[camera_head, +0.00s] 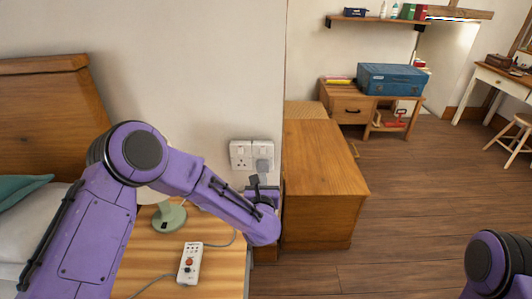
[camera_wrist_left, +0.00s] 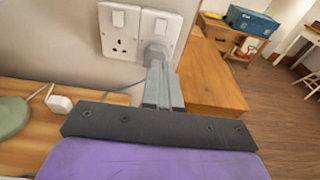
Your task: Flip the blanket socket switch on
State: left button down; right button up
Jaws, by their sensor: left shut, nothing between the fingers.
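A white double wall socket (camera_head: 241,150) is on the wall above the bedside table; it also shows in the left wrist view (camera_wrist_left: 122,44). Its left outlet is empty. A grey plug (camera_wrist_left: 155,54) sits in its right outlet. Each half has a rocker switch at the top, and the right one (camera_wrist_left: 160,25) is above the plug; I cannot tell whether either is on. My left gripper (camera_head: 255,181) is shut and empty, just below the socket. Its fingers (camera_wrist_left: 157,70) overlap the plug's lower part in the wrist view; contact is unclear. My right gripper is out of view.
The bedside table (camera_head: 222,272) holds a white controller (camera_head: 190,263) with a cord and a green lamp base (camera_head: 169,217). A wooden chest (camera_head: 320,160) stands close right of the socket. Floor beyond is clear.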

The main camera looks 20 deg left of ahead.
aim_at(263, 154)
pick_arm(q)
jog(key=p+x, duration=0.2)
jog(key=x, duration=1.1)
jog(key=shift+a, duration=0.15)
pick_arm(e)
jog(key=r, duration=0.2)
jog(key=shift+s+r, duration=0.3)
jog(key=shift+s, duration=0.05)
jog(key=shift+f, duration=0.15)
